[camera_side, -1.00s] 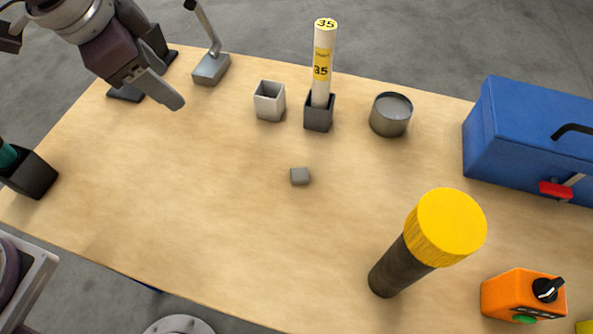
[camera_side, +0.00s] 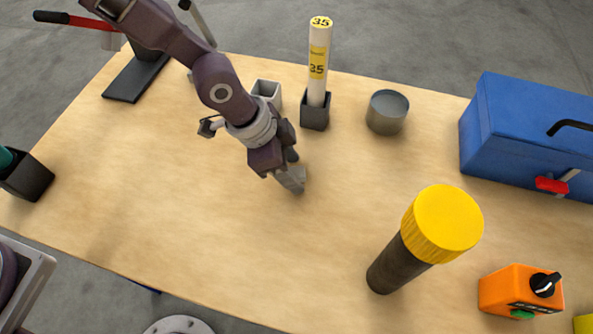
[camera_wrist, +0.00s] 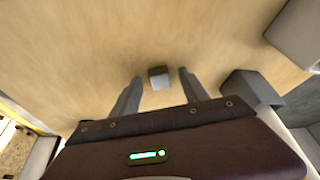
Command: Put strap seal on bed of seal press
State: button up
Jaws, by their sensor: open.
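The strap seal appears to be the small grey block (camera_wrist: 159,77) on the bare wood. In the wrist view it lies between the two fingertips of my gripper (camera_wrist: 160,80), with a gap on each side. In the side view my gripper (camera_side: 293,181) is low over the table and largely hides the block. My gripper is open and empty. A stand with a black base (camera_side: 136,78) and a red-handled lever (camera_side: 66,19) is at the table's back left, partly behind my arm; it may be the seal press. Its bed cannot be made out.
Behind my gripper are an open grey box (camera_side: 267,90), a white tube (camera_side: 318,65) in a dark holder and a round tin (camera_side: 387,112). A yellow-capped cylinder (camera_side: 443,225), blue toolbox (camera_side: 520,135) and orange box (camera_side: 520,290) are at right. The left middle is clear.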

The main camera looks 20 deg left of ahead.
grip_shut()
notch_tip(320, 180, up, 10)
jog(key=w+a+r+n+t+y, duration=0.1)
jog(key=w+a+n, duration=0.25)
jog(key=a, duration=0.85)
jog(key=w+a+r+n+t+y, duration=0.15)
jog(key=a+n, duration=0.35)
jog(key=a, duration=0.7)
jog(key=s+a+r+n+y, duration=0.15)
jog(key=a+n, duration=0.35)
jog(key=a, duration=0.5)
jog(key=s+a+f, duration=0.1)
jog(key=s+f, duration=0.3)
jog(key=f, duration=0.1)
jog(key=shift+s, duration=0.35)
